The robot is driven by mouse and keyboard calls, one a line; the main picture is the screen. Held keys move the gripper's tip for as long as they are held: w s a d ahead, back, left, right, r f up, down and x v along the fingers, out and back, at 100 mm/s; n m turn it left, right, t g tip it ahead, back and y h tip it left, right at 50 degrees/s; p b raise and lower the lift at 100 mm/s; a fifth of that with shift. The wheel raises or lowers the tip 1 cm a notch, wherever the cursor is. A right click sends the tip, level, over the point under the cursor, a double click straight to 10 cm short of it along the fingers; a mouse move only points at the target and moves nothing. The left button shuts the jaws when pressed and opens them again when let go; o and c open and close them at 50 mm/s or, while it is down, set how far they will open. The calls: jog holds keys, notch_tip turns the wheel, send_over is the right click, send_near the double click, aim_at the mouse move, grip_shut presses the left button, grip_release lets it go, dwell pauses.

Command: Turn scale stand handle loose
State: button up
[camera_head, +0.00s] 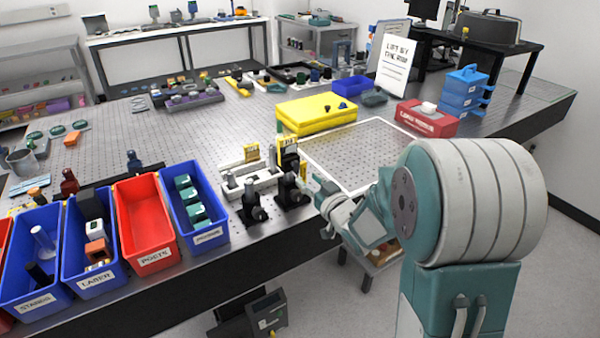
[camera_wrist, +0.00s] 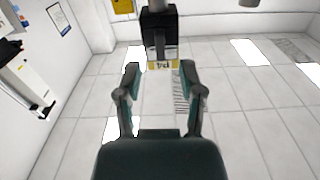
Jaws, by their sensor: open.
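My gripper (camera_wrist: 160,72) is open in the wrist view, its two dark fingers spread apart. A black block with a yellow label (camera_wrist: 158,30) lies ahead of the fingers, centred between them; I cannot tell whether they touch it. In the head view my gripper (camera_head: 309,186) is at the table's front edge, beside a black stand with a knob (camera_head: 291,190). A second black stand (camera_head: 252,206) is to its left. A yellow label plate (camera_head: 289,142) rises behind. I cannot tell which part is the scale stand handle.
Blue bins (camera_head: 30,272) and a red bin (camera_head: 146,220) line the front edge to the left. A yellow case (camera_head: 316,112) and a red box (camera_head: 427,119) stand farther back. The white-framed area (camera_head: 368,155) of the table is clear.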

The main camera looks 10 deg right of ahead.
jog(key=v, duration=0.6)
jog(key=shift+s, duration=0.15)
jog(key=s+d+r+m+g+h, duration=0.25)
jog(key=s+r+g+h, duration=0.2)
jog(key=s+h, duration=0.25)
jog(key=s+a+g, duration=0.3)
jog(key=s, duration=0.6)
jog(key=s+a+g+y, duration=0.1)
jog(key=s+a+g, duration=0.2)
jog(key=s, duration=0.6)
jog(key=shift+m+g, duration=0.35)
jog(key=shift+g, duration=0.2)
